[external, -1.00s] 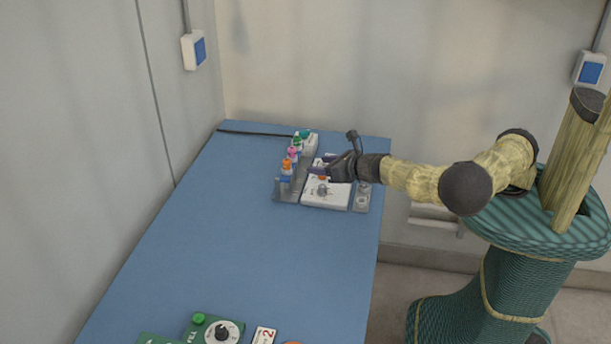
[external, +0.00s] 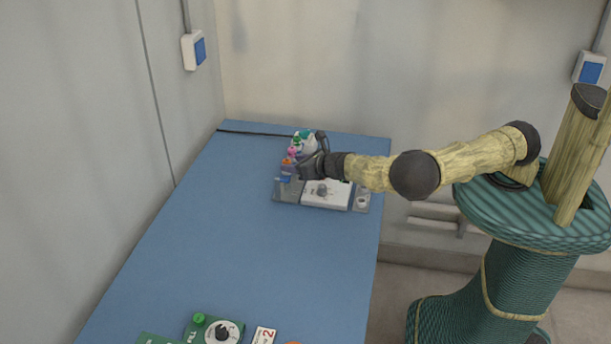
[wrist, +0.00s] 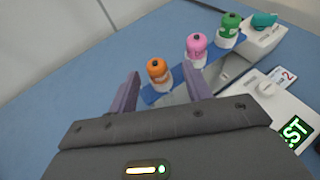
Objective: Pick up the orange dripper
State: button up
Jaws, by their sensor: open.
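The orange dripper (wrist: 157,70) is a small bottle with an orange top and a dark tip, standing at the near end of a row of drippers. In the external view the orange dripper (external: 287,162) shows beside my gripper (external: 298,167), partly crowded by it. In the wrist view my gripper (wrist: 160,92) is open, its two purple-grey fingers on either side of the orange dripper's lower part. I cannot tell whether either finger touches it.
A pink dripper (wrist: 196,46) and a green dripper (wrist: 229,28) stand farther along the row. A white device (wrist: 280,105) with a knob and green display is to the right.

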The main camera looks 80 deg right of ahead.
jog(key=shift+w, duration=0.1)
jog(key=shift+p+x, duration=1.05)
jog(key=shift+x, duration=1.5)
jog(key=shift+w+a, duration=0.1)
jog(key=shift+a, duration=0.05)
jog(key=c, duration=1)
jog(key=shift+c, duration=0.2)
jog(key=shift+r, duration=0.1)
notch_tip(320, 180, up, 10)
jog(key=b, duration=0.2)
